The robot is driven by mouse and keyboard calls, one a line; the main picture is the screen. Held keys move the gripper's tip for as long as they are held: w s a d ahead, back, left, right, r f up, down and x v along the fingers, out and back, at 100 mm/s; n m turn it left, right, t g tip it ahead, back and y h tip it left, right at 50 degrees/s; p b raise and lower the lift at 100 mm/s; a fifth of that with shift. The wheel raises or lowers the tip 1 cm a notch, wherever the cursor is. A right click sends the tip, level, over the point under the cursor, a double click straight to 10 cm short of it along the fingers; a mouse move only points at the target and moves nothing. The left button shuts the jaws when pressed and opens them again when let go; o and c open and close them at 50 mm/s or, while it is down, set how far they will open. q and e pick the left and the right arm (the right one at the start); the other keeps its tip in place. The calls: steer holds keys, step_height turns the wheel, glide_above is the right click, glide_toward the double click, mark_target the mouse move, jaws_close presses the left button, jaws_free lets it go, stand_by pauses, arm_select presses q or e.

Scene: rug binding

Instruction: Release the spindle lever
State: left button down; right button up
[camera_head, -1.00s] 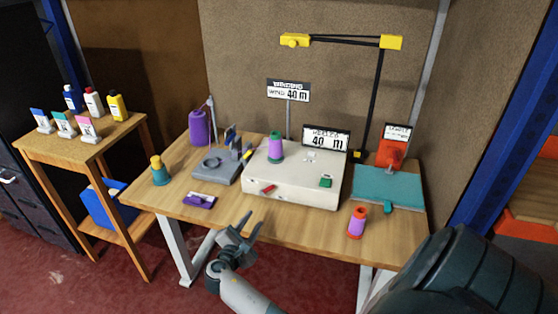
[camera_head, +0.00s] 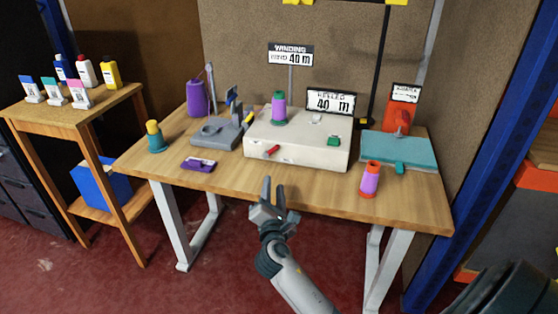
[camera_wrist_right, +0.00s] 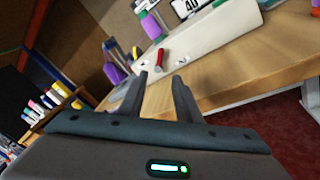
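The winder (camera_head: 300,144) is a white box on the table, with a purple and green spool (camera_head: 279,110) upright on its top. A red lever (camera_head: 271,151) sits on its front left and a green button (camera_head: 333,141) on its right. I cannot tell which part is the spindle lever. My right gripper (camera_head: 274,189) is open and empty at the table's front edge, apart from the winder and below the red lever in the picture. In the right wrist view its fingers (camera_wrist_right: 161,80) are spread, with the red lever (camera_wrist_right: 159,59) beyond them. My left gripper is out of view.
Signs reading "40 m" (camera_head: 331,102) stand at the back. A grey device (camera_head: 217,133) and purple item (camera_head: 198,165) lie left of the winder. The front middle of the table is clear.

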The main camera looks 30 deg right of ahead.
mark_target(274, 150)
steer(key=shift+w+d, duration=0.1)
steer(key=shift+w, duration=0.05)
steer(key=x, duration=1.7)
jaws_close()
